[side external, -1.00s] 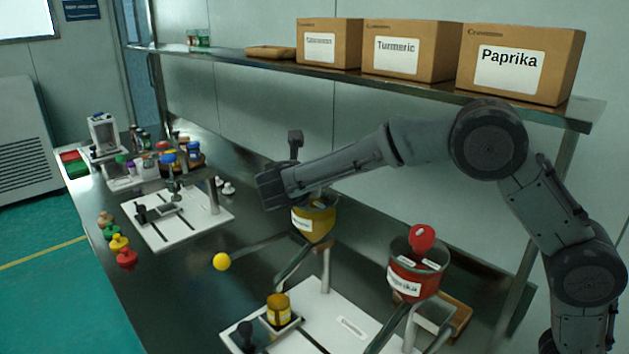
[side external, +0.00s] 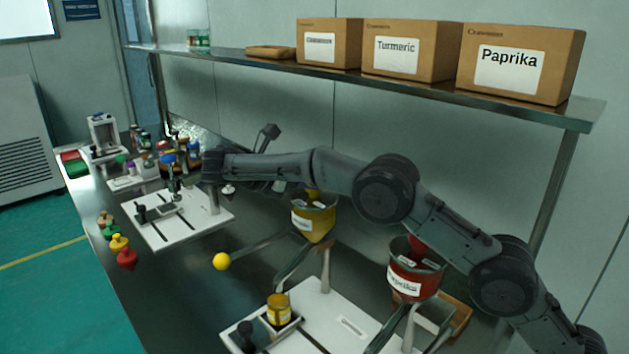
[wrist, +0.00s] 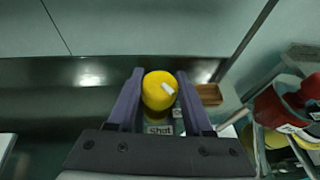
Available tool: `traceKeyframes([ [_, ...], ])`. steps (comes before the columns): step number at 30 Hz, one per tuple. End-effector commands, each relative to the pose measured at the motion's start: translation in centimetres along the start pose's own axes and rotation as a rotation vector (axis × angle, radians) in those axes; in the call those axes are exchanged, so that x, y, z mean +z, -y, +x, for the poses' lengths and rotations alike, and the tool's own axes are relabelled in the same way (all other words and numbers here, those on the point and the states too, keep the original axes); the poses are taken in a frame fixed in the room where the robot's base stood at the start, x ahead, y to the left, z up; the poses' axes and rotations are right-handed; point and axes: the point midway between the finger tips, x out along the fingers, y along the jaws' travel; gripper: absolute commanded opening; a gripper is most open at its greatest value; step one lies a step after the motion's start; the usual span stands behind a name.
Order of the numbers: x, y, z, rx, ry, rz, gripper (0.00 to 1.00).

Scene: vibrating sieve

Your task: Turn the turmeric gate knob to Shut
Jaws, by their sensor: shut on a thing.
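The turmeric gate knob (wrist: 158,92) is yellow with a white mark on top, seen in the wrist view. My gripper (wrist: 159,76) has one finger on each side of it and is shut on it. The white mark sits right of the knob's middle. A label reading "Shut" (wrist: 160,129) lies just below the knob in that view, and part of another label shows to its right. In the side view the yellow turmeric hopper (side external: 316,222) stands under my arm. Only a bit of the knob shows there, and my fingers are mostly hidden behind my forearm.
The red paprika hopper (side external: 414,278) with its red knob stands to the right, close to my arm. A shelf (side external: 230,58) with labelled boxes runs above. A lever with a yellow ball (side external: 221,261) sticks out in front. A yellow jar (side external: 279,309) stands below on a white board.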

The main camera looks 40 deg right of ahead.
Motion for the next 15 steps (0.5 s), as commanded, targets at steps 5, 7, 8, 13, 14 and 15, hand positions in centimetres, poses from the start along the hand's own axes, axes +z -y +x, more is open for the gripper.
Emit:
traceKeyframes([
  [5,0.07,0.03,-0.03,-0.015,0.001,0.007,0.00],
  [7,0.08,0.03,-0.03,-0.016,0.001,0.007,0.00],
  [8,0.08,0.03,-0.03,-0.016,0.001,0.007,0.00],
  [13,0.10,0.03,-0.02,-0.016,0.001,0.007,0.00],
  [14,0.10,0.03,-0.02,-0.015,0.001,0.007,0.00],
  [15,0.11,0.03,-0.02,-0.015,0.002,0.007,0.52],
])
